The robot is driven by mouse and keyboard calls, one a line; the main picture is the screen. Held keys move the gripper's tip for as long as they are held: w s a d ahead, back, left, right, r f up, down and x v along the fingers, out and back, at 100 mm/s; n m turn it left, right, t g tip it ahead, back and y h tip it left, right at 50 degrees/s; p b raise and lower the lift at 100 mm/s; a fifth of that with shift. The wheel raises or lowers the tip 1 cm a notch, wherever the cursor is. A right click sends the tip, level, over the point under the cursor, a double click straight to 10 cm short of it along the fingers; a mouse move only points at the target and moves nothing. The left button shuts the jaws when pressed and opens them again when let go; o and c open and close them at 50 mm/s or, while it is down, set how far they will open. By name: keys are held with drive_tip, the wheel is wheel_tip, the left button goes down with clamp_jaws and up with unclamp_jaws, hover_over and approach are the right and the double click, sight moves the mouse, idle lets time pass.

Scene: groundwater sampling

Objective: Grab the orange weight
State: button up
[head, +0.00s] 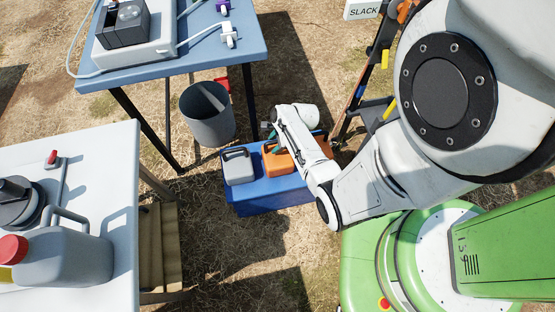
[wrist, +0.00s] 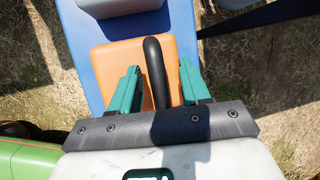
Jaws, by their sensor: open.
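The orange weight (head: 277,162) is a block with a dark handle, on the blue bench (head: 268,196) in the head view, partly hidden by my arm. In the wrist view the orange weight (wrist: 111,58) lies right in front of my gripper (wrist: 160,88). Its black handle (wrist: 155,65) stands between the two teal fingers, with a gap on each side. My gripper is open and holds nothing. In the head view the fingers are mostly hidden behind my wrist.
A grey weight (head: 238,167) stands left of the orange one on the bench; a grey weight also shows at the wrist view's top (wrist: 115,5). A grey bucket (head: 208,118) stands behind. A blue table (head: 255,42) and a white table (head: 122,200) stand at the back and left.

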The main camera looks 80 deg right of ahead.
drive_tip(key=shift+w+f, duration=0.15)
drive_tip(key=shift+f, duration=0.35)
clamp_jaws()
idle(1.0)
drive_tip(key=shift+w+d+r, duration=0.1)
drive_tip(key=shift+r, duration=0.1)
